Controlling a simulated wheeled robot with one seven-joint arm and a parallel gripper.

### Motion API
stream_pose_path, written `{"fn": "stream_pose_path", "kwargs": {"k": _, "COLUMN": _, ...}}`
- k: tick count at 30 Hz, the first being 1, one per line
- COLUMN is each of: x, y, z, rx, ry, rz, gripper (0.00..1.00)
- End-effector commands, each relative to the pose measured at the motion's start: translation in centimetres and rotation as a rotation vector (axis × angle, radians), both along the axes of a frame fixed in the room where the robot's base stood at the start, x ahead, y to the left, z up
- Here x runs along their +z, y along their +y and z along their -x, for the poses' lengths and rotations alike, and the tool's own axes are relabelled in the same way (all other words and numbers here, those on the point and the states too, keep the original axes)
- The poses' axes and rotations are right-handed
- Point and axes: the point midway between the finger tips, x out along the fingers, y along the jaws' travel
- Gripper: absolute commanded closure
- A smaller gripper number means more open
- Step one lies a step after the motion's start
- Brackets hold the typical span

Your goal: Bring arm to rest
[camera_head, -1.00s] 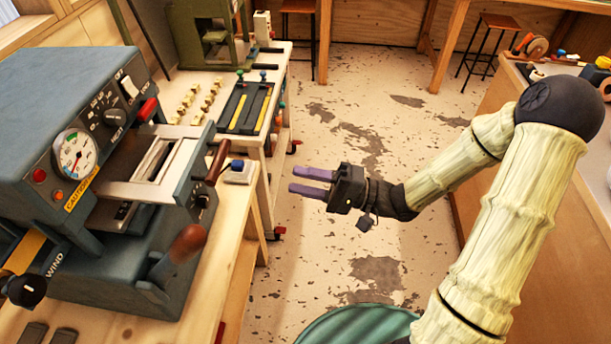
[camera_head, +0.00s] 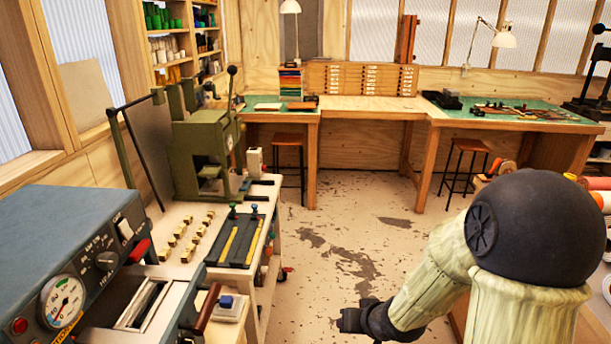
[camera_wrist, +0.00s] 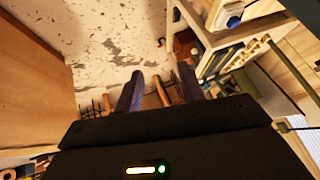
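My arm's pale, ribbed links and black elbow (camera_head: 540,230) fill the lower right of the head view. The arm bends down and left to my black gripper (camera_head: 352,320), which hangs over the aisle floor beside the left workbench. The fingers cannot be made out in the head view. In the wrist view my gripper (camera_wrist: 160,88) shows two dark purple fingers held apart, with nothing between them.
A blue-grey machine with a gauge (camera_head: 62,300) stands lower left, and a green press (camera_head: 205,150) behind it. Stools (camera_head: 465,165) and wooden benches (camera_head: 370,103) line the back. Coloured rolls (camera_head: 602,199) lie at the right edge. The middle floor (camera_head: 350,205) is open.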

Motion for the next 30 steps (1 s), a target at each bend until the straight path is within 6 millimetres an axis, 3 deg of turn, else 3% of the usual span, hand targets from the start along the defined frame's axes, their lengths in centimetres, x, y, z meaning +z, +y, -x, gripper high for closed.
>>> {"fn": "stream_pose_path", "kwargs": {"k": 6, "x": 2.9, "y": -4.3, "z": 4.8, "rx": -0.066, "ry": 0.15, "rz": 0.247, "gripper": 0.61}}
{"fn": "stream_pose_path", "kwargs": {"k": 13, "x": 4.9, "y": -4.6, "z": 10.3, "rx": -0.053, "ry": 0.326, "rz": 0.269, "gripper": 0.61}}
{"fn": "stream_pose_path", "kwargs": {"k": 17, "x": 5.1, "y": -4.4, "z": 11.2, "rx": -0.044, "ry": 0.355, "rz": 0.26, "gripper": 0.61}}
{"fn": "stream_pose_path", "kwargs": {"k": 30, "x": 5.0, "y": -4.5, "z": 11.1, "rx": -0.045, "ry": 0.354, "rz": 0.261, "gripper": 0.61}}
